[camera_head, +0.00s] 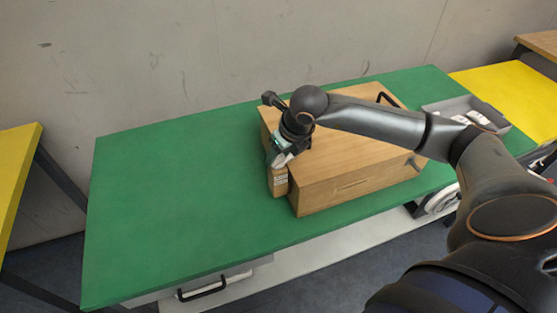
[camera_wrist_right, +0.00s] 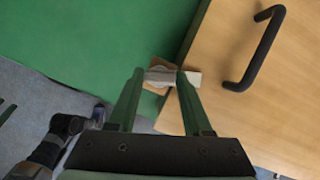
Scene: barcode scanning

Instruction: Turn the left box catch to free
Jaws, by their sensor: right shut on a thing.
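A wooden box (camera_head: 345,160) stands on the green table, and it also shows in the right wrist view (camera_wrist_right: 240,60). My right gripper (camera_head: 279,158) reaches over the box to its left end. In the right wrist view my right gripper (camera_wrist_right: 160,80) is closed on a small grey piece (camera_wrist_right: 160,76) at the box's edge, which looks like the left catch. The fingers and wrist hide much of it, so its turn angle cannot be told. A grey catch (camera_head: 413,163) shows at the box's right end. My left gripper is not in view.
A small tan block with a white label (camera_head: 279,182) shows beside the box's left end, below my gripper. A black handle (camera_head: 388,99) is on the box. A grey tray (camera_head: 465,112) with white items lies at the right. The green table's left side (camera_head: 170,200) is clear.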

